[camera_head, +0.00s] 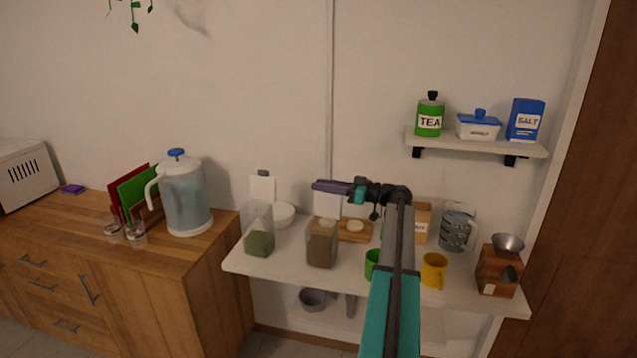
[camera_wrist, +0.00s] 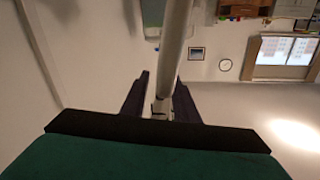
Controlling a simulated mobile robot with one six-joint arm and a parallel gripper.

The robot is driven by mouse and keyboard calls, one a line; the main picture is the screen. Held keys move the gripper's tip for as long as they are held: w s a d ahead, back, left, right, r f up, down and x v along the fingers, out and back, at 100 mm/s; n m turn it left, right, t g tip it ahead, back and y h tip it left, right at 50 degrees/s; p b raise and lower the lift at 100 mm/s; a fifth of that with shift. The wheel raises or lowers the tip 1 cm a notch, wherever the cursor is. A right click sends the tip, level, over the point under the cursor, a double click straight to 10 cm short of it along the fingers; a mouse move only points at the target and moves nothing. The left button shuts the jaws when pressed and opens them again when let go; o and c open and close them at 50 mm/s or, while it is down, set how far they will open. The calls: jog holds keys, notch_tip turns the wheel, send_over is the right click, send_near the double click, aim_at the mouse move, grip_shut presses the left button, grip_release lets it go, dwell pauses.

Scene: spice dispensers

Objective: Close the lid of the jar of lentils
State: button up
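Two clear dispenser jars stand on the white table (camera_head: 290,268). One jar (camera_head: 259,242) has green contents; the other jar (camera_head: 321,246) has brown contents. I cannot read which holds lentils. A white lid (camera_head: 262,189) stands upright behind the green-filled jar. Another white lid (camera_head: 326,207) seems raised behind the brown-filled jar, its top hidden by my gripper. My gripper (camera_head: 328,187) is above and behind the brown-filled jar, pointing left. In the wrist view the fingers of my gripper (camera_wrist: 161,90) are apart, with no jar or lid seen between them.
A white bowl (camera_head: 283,214), a wooden board (camera_head: 354,236), a green mug (camera_head: 372,264), a yellow mug (camera_head: 432,268) and a wooden grinder (camera_head: 497,272) crowd the table. A water pitcher (camera_head: 187,195) stands on the left cabinet. A wall shelf (camera_head: 470,145) is at upper right.

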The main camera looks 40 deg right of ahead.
jog(key=shift+x, duration=1)
jog(key=shift+c, duration=0.4)
grip_shut()
dwell(0.5)
